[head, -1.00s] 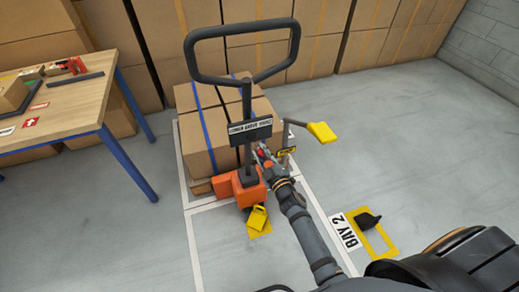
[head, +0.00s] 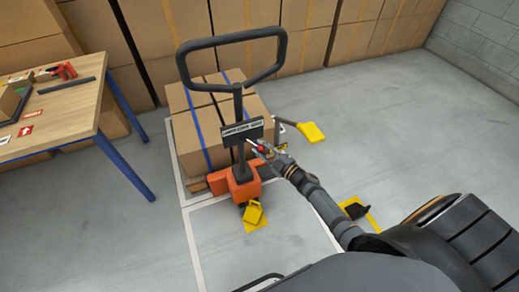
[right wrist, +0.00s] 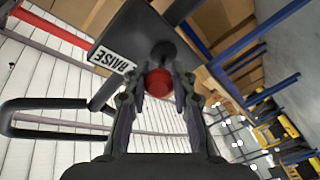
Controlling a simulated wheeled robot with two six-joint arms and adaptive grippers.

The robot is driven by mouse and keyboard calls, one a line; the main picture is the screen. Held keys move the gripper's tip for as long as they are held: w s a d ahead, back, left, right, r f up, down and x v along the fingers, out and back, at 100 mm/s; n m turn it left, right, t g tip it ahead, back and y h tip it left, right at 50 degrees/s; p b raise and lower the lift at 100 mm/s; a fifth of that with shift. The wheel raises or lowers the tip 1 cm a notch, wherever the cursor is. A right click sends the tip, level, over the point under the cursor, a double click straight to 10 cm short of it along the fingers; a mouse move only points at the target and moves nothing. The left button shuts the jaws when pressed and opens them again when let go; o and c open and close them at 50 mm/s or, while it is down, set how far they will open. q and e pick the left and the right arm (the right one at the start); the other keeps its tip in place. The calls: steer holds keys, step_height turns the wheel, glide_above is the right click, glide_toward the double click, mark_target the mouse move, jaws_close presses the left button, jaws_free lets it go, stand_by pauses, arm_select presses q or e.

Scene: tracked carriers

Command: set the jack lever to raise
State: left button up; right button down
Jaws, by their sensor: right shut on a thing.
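The pallet jack's orange body (head: 243,190) stands in front of the stacked boxes, with its black loop handle (head: 280,50) rising above. A dark plate (head: 242,131) with small lettering sits on the handle post. The jack lever's red knob (head: 261,148) is just right of and below this plate. My right gripper (head: 264,149) is shut on the red knob. The lever's shaft is mostly hidden. My left gripper is not in view.
Strapped boxes (head: 190,120) are stacked behind the jack. A yellow pad on an arm (head: 311,132) juts out to the right, and a yellow piece (head: 253,213) lies low in front. A wooden table (head: 60,110) stands left. The floor at right is clear.

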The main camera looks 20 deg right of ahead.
steer(key=shift+w+d+r, duration=0.1)
steer(key=shift+r, duration=0.05)
steer(key=c, duration=1.4)
jaws_free()
steer(key=shift+o, duration=1.4)
steer(key=shift+d, duration=0.15)
steer(key=shift+s, duration=0.2)
steer(key=v, duration=1.1)
steer(key=shift+s, duration=0.3)
steer(key=shift+d, duration=0.1)
